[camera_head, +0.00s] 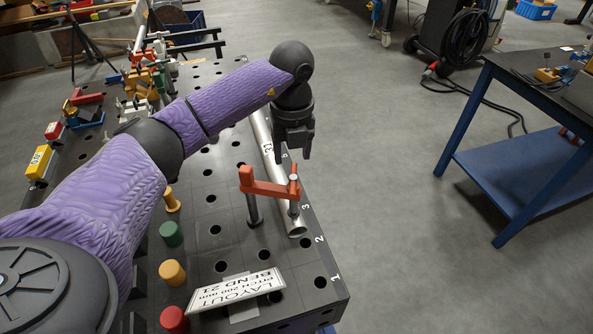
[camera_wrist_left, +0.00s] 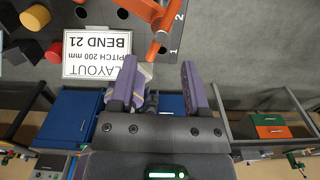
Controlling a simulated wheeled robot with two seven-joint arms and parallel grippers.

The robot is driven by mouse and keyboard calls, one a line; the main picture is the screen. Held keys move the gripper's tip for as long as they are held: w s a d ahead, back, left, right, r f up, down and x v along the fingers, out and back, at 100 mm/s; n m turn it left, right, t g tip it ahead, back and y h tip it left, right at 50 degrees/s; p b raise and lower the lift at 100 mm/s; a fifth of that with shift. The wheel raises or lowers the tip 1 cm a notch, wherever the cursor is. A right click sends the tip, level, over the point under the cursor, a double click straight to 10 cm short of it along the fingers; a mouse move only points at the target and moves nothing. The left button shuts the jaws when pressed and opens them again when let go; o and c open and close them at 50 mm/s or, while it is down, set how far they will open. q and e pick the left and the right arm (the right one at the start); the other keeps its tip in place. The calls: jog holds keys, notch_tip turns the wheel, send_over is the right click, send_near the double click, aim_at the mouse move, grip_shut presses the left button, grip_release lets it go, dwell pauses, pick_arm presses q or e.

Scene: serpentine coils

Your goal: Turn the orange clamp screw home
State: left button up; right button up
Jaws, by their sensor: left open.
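The orange clamp (camera_head: 270,187) stands near the front corner of the dark perforated table (camera_head: 322,262). Its dark post (camera_head: 253,212) stands in the table and its arm reaches right over a silver pipe (camera_head: 297,229). The clamp screw (camera_head: 294,187) is at the arm's right end, above the pipe. My left gripper (camera_head: 294,150) hangs behind the clamp, apart from the screw. In the left wrist view, the left gripper (camera_wrist_left: 159,66) is open with nothing between its fingers. Part of the orange clamp (camera_wrist_left: 159,25) shows beyond the fingertips, cut by the top edge. My right gripper is out of view.
A LAYOUT sign (camera_head: 236,289) lies at the table's front. Red (camera_head: 174,319), yellow (camera_head: 172,272) and green (camera_head: 171,234) round pieces stand left of it. More clamps crowd the table's far left. Right of the table is open floor, then a blue-legged bench (camera_head: 515,180).

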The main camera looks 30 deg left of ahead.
aim_at(293, 177)
pick_arm(q)
notch_tip(293, 177, down, 6)
jog(key=shift+d+f+b, duration=0.1)
jog(key=shift+b, duration=0.2)
grip_shut()
